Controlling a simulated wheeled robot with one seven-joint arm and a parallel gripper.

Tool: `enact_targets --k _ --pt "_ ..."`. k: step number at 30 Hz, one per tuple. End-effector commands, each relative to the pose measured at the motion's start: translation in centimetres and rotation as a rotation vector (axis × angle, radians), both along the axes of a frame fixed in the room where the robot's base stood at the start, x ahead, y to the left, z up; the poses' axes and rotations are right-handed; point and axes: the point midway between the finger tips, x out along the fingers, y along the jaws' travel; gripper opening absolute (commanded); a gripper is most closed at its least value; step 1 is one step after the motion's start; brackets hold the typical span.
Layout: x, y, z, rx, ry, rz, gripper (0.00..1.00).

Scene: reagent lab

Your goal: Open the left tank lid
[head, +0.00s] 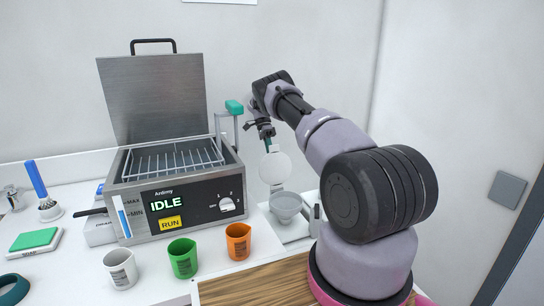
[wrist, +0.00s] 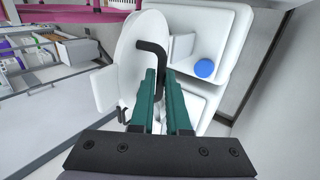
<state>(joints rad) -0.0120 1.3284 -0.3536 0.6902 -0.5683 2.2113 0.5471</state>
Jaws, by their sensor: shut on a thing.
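A steel tank (head: 165,200) stands at the left of the bench, its display reading IDLE. Its grey lid (head: 155,98), with a black handle on top, stands upright at the back, so the tank is open. My gripper (head: 268,140) is to the right of this tank, away from its lid. In the wrist view, my gripper's green fingers (wrist: 163,92) are shut on a bent black handle (wrist: 152,48) on a white round lid (wrist: 128,55). In the head view this white lid (head: 275,168) is raised above a grey bowl (head: 286,206) on a white device.
A wire basket (head: 175,160) with a green-topped handle (head: 234,107) sits in the steel tank. White (head: 120,268), green (head: 183,257) and orange (head: 238,241) beakers stand in front of it. A blue round button (wrist: 204,68) is on the white device. A wall is close behind.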

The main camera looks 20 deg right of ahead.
Motion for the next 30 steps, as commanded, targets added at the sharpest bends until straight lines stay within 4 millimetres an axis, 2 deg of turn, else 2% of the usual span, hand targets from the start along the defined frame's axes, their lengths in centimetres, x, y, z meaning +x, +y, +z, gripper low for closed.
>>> enact_targets --k 20,21,23,30 --pt "0.37 0.10 -0.46 0.004 0.003 -0.001 0.00" --pt "0.37 0.10 -0.46 0.004 0.003 0.000 0.21" --pt "0.37 0.09 -0.44 0.004 0.002 0.000 0.43" --pt "0.43 0.04 -0.33 0.002 0.000 -0.001 0.43"
